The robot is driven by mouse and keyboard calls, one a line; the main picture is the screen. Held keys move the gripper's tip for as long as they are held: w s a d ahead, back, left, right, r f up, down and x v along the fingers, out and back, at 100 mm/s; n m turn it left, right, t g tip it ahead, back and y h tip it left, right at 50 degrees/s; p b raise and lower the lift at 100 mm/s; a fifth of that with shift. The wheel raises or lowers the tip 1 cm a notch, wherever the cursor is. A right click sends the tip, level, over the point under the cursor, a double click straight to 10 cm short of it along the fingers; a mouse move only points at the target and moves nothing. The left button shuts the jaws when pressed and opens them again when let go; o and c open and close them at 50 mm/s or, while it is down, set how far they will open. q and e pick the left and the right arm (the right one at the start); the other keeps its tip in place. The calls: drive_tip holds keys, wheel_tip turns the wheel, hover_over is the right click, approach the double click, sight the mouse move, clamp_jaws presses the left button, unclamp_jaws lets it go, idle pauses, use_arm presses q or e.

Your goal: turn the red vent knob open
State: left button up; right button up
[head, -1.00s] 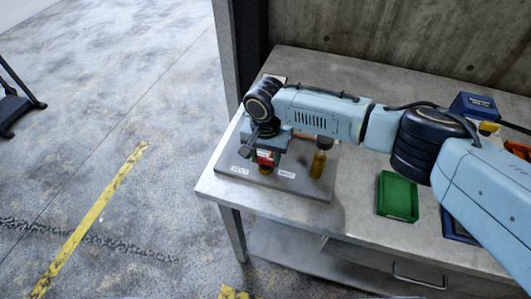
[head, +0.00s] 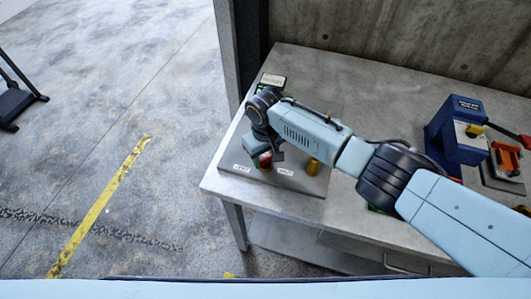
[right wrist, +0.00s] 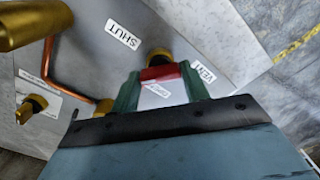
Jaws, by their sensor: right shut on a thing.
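The red vent knob (right wrist: 158,72) sits between the green fingers of my right gripper (right wrist: 163,88) in the right wrist view, in front of a brass fitting (right wrist: 157,56). The gripper is shut on it. White labels reading SHUT (right wrist: 123,33) and VENT (right wrist: 203,71) lie on the grey panel to either side. In the head view, a bit of the red knob (head: 265,158) shows under my right gripper (head: 264,161); the wrist hides most of it. I cannot tell the knob's exact angle. My left gripper is out of view.
A brass post (head: 313,166) stands on the panel (head: 308,187) close to my right wrist. A copper pipe (right wrist: 52,65) runs there too. A blue device (head: 455,135) and an orange part (head: 506,157) are at the bench's right. The rear bench top is clear.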

sight(265, 158)
drive_tip(key=n, duration=0.4)
drive_tip(key=shift+n+p, duration=0.3)
drive_tip(key=shift+n, duration=1.5)
drive_tip(key=shift+r, duration=0.1)
drive_tip(key=o, duration=1)
wheel_tip(265, 158, up, 13)
drive_tip(key=shift+r+p, duration=0.15)
drive_tip(key=shift+p, duration=0.3)
drive_tip(key=shift+s, duration=0.1)
